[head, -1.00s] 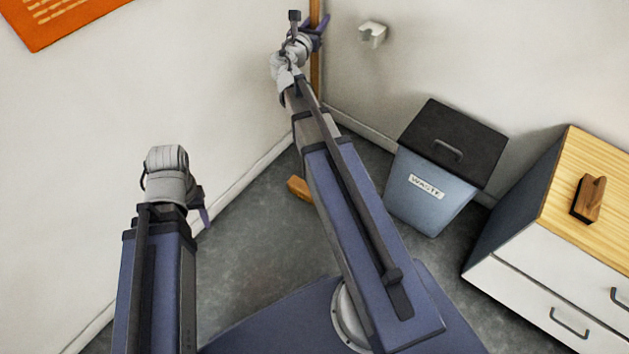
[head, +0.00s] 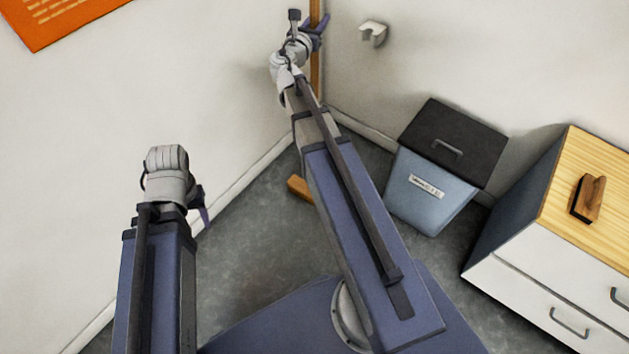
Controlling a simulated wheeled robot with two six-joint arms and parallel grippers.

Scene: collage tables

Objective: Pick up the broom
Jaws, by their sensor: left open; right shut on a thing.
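The broom (head: 316,75) stands upright in the corner. Its wooden handle runs up out of the top of the picture, and part of its wooden head (head: 299,188) shows on the floor beside my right arm. My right arm hides much of the lower handle. My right gripper (head: 318,27) is shut on the broom handle high up, near the top edge. My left gripper (head: 203,207) is at the left, low and away from the broom, open and partly hidden behind its wrist.
A blue-grey waste bin (head: 428,195) with a dark lid stands to the right of the corner. A drawer cabinet (head: 545,275) with a wooden top holds a wooden brush (head: 589,198). A wall hook (head: 373,34) is on the right wall.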

